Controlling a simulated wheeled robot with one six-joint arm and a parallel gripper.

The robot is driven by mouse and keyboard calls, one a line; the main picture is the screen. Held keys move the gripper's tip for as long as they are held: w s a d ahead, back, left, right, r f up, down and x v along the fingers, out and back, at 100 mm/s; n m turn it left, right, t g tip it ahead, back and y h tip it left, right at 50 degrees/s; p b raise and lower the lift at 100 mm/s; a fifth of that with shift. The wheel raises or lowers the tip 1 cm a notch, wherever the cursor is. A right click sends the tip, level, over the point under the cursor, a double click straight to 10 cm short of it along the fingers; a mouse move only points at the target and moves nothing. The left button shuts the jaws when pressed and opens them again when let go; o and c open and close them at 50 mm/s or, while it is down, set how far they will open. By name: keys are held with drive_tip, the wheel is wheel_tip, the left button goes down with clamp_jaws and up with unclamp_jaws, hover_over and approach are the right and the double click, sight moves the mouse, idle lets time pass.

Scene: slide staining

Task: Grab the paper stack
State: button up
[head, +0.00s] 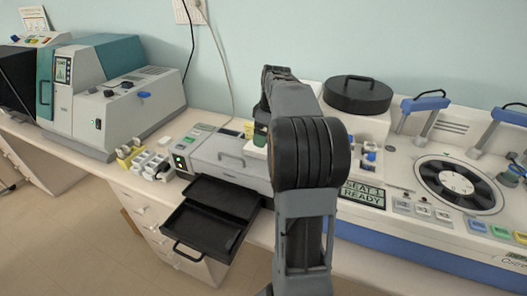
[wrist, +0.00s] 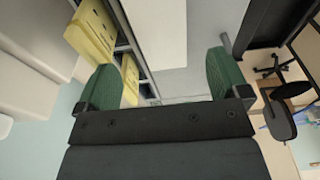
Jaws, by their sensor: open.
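My gripper (wrist: 164,82) is open, with its two green-padded fingers spread apart and nothing between them. Yellow block-like pieces (wrist: 91,32) lie beyond and beside the left finger in the wrist view. A small yellow patch (head: 249,130) shows beside the finger in the head view. I cannot tell for sure whether any of these is the paper stack. My arm hides part of the bench there.
The grey device (head: 225,160) has its black drawer (head: 212,222) pulled out over the bench edge. A rack with yellow and white compartments (head: 143,162) stands to its left. A large grey and teal machine (head: 110,95) is at left, a staining machine (head: 430,190) at right.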

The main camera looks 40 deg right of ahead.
sight(263, 151)
drive_tip(key=shift+w+a+f+p, duration=0.15)
drive_tip(key=shift+f+p, duration=0.05)
drive_tip(key=shift+f, duration=1.2)
drive_tip(key=shift+w+a+f+p, duration=0.1)
drive_tip(key=shift+a+f+p, duration=0.1)
drive_tip(key=shift+f, duration=1.15)
drive_tip(key=c, duration=1)
drive_tip(key=shift+c, duration=0.3)
drive_tip(key=shift+r, duration=0.1)
